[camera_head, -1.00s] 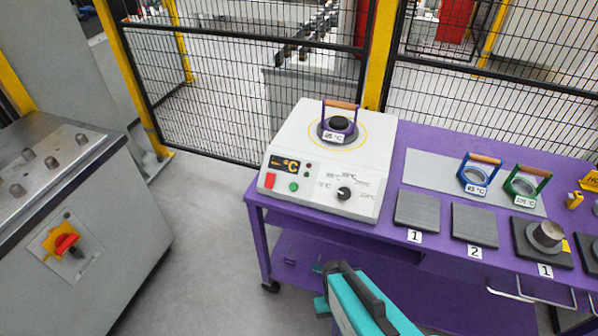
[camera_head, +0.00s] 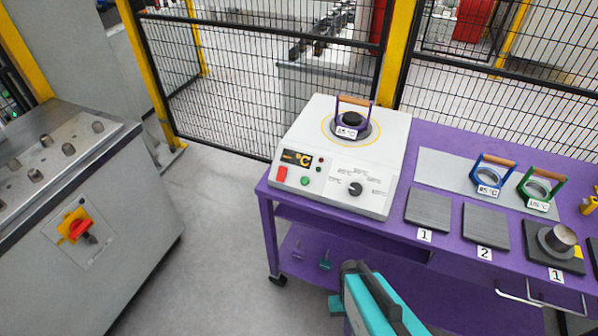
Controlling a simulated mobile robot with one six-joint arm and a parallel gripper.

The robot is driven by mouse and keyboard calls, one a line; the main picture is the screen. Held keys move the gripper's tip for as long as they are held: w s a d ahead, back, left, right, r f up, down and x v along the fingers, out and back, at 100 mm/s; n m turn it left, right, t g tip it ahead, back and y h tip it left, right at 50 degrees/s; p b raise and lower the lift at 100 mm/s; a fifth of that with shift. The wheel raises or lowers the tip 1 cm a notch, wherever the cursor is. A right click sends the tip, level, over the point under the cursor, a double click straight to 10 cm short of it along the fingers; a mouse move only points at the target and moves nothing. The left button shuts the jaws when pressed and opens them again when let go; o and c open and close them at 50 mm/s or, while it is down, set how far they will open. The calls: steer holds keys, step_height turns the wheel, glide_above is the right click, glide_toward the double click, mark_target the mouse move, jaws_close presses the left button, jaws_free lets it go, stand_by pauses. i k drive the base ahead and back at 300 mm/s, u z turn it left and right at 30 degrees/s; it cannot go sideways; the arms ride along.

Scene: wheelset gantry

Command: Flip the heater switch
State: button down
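The heater (camera_head: 387,157) is a white box on the left end of a purple table. Its front panel has a red switch (camera_head: 281,174), a green button (camera_head: 305,181), a small display (camera_head: 296,158) and a black dial (camera_head: 355,188). A purple ring with a wooden handle (camera_head: 354,101) and a temperature label sits on its top plate. My teal and black arm (camera_head: 372,300) shows at the bottom, in front of the table and below the heater. My gripper's fingertips cannot be made out, so its opening is not shown.
The purple table (camera_head: 437,146) also carries blue (camera_head: 492,176) and green (camera_head: 539,187) handled rings and dark numbered plates (camera_head: 428,210). A grey cabinet (camera_head: 120,235) with a red-yellow rotary switch (camera_head: 75,226) stands left. Mesh fence (camera_head: 225,85) runs behind. Floor between cabinet and table is clear.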

mark_target(282, 171)
steer(key=k, duration=1)
steer(key=u, duration=2.15)
steer(key=i, duration=1.1)
steer(key=z, duration=0.1)
